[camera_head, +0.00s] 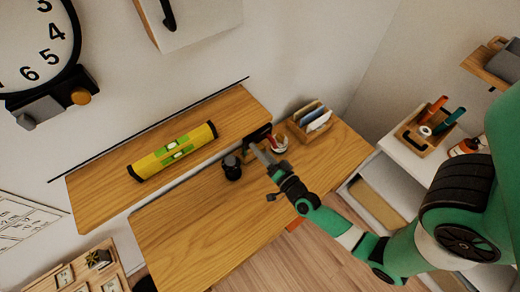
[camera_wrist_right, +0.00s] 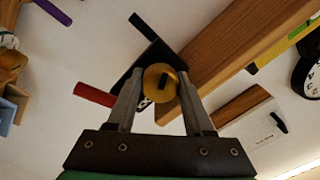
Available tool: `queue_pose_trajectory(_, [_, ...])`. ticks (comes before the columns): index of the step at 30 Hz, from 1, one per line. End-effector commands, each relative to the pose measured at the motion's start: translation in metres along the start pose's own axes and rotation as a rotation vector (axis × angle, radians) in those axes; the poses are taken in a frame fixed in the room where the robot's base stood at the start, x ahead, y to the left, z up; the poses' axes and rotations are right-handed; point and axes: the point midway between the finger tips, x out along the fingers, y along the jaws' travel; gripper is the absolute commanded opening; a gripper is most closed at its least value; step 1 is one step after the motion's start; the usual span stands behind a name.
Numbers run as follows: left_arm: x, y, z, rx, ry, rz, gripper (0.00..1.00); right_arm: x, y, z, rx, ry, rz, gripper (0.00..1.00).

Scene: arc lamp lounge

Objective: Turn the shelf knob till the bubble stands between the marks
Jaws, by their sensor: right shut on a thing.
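A yellow spirit level (camera_head: 150,165) with black ends and green vials lies along the wooden wall shelf (camera_head: 95,190). Pale spots show in the vials, but where the bubble stands against the marks is too small to tell. My right gripper (camera_head: 262,155) is at the shelf's right end. In the right wrist view its fingers (camera_wrist_right: 160,95) are shut on the round brass knob (camera_wrist_right: 160,80), which has a dark slot in its face. In the head view the gripper hides the knob. My left gripper is not in view.
Below the shelf is a wooden desk (camera_head: 190,235). A dark jar (camera_head: 232,170) and a letter holder (camera_head: 298,130) stand near the gripper. A clock (camera_head: 35,45) hangs at the upper left. A white cabinet with a wooden tray (camera_head: 408,140) stands at right.

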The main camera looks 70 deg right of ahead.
Motion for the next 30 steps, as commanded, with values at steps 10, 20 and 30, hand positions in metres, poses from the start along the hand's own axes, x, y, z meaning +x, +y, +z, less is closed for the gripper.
queue_pose_trajectory(10, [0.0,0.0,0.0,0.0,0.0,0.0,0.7,0.0,-0.002,-0.001,-0.001,0.003,-0.003,0.7])
queue_pose_trajectory(20, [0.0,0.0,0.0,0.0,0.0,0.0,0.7,0.0,-0.001,0.0,-0.001,0.001,-0.001,0.81])
queue_pose_trajectory(30, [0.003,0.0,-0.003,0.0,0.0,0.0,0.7,-0.052,-0.001,0.001,-0.001,-0.007,0.0,0.81])
